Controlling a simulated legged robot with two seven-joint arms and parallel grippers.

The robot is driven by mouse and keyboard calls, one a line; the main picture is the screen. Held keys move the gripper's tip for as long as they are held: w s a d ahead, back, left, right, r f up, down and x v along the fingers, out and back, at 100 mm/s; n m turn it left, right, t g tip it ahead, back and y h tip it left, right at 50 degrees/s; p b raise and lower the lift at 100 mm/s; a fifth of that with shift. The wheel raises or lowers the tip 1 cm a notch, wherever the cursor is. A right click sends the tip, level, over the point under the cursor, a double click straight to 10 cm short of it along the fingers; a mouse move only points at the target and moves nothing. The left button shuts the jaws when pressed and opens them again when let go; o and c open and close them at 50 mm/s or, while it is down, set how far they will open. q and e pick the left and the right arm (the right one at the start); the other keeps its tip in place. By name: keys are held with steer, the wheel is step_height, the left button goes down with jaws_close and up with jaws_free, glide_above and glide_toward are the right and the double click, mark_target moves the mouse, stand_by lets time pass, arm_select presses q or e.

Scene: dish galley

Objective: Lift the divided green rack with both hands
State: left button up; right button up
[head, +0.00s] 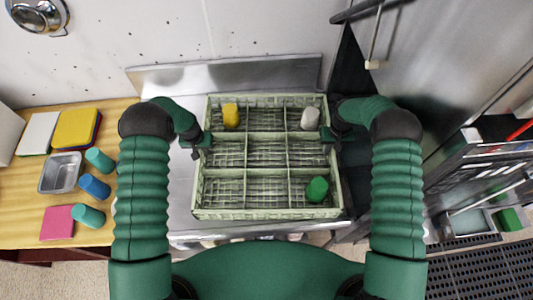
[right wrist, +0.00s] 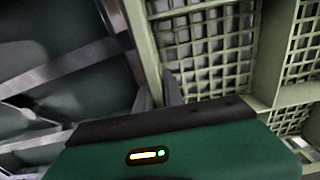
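The divided green rack (head: 268,214) is pale green with a mesh floor and several compartments. It looks level over the steel counter; I cannot tell whether it touches it. A yellow cup (head: 231,116) is in its far left compartment, a pale grey cup (head: 310,118) far right, a green cup (head: 317,189) near right. My left gripper (head: 203,143) is at the rack's left wall; its finger gap is too small to tell. My right gripper (head: 331,143) is at the right wall. In the right wrist view, its fingers (right wrist: 158,95) close on both sides of the rack wall (right wrist: 141,40).
A wooden table (head: 30,210) at left holds cutting boards (head: 76,128), a metal pan (head: 60,172), several teal and blue cups (head: 94,187) and a pink block (head: 57,221). A steel backsplash (head: 225,75) stands behind the rack. Steel equipment (head: 440,60) stands at right.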

arm_select(q)
jaws_close()
arm_select(e)
jaws_close()
steer(key=shift+d, duration=0.1)
stand_by(0.5)
